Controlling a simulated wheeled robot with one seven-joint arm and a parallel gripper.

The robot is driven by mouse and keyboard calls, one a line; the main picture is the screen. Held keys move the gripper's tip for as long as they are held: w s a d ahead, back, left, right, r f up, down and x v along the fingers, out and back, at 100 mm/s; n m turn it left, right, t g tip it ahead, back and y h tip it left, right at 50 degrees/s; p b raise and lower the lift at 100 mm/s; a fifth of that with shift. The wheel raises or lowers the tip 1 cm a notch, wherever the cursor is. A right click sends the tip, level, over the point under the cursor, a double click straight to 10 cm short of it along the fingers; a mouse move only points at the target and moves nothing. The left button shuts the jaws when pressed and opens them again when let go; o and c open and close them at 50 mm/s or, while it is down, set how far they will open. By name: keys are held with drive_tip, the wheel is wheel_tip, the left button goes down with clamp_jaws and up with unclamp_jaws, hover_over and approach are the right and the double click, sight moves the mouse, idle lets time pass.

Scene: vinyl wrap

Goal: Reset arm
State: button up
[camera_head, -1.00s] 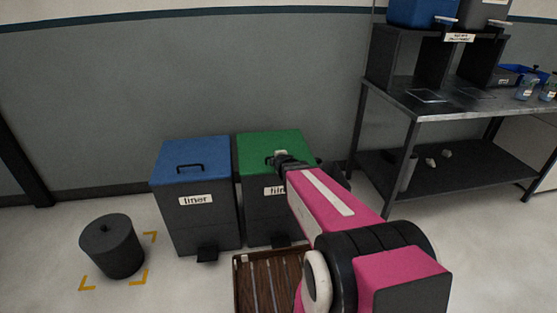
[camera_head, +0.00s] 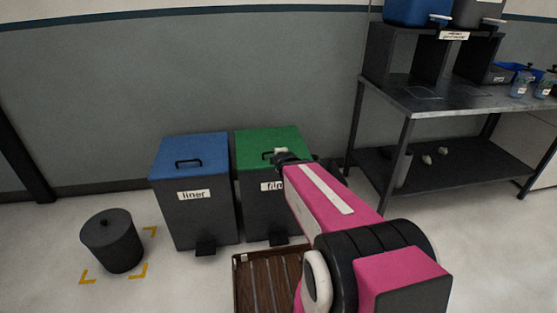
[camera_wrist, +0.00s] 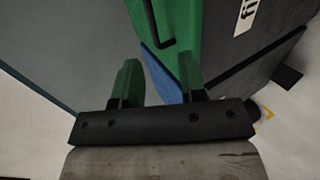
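My pink arm (camera_head: 325,190) reaches forward and its far end is over or in front of the green-lidded bin (camera_head: 262,143) in the head view. My gripper shows in the wrist view (camera_wrist: 159,68) with its two green-tinted fingers apart and nothing visible between them. In the head view the fingers are too small and hidden to make out. The wrist view also shows the green lid (camera_wrist: 185,25) with its dark handle just beyond the fingers.
A blue-lidded bin (camera_head: 193,150) labelled "liner" stands left of the green one. A round dark bin (camera_head: 112,242) sits within yellow floor marks. A brown slatted tray (camera_head: 262,285) lies below my arm. A metal table (camera_head: 440,103) with bottles stands right. Floor is clear between the round bin and tray.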

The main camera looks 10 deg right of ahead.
drive_tip(key=shift+s+r, duration=0.1)
drive_tip(key=s+f+m+g, duration=0.3)
drive_tip(key=s+m+g, duration=0.3)
drive_tip(key=m, duration=0.3)
drive_tip(key=s+d+f+m+g, duration=0.1)
drive_tip(key=s+f+m+g, duration=0.3)
drive_tip(key=s+m, duration=0.5)
drive_tip(key=shift+d+f+g, duration=0.2)
drive_tip(key=shift+f+g, duration=0.05)
drive_tip(key=shift+g, duration=0.85)
drive_tip(key=shift+s, duration=0.1)
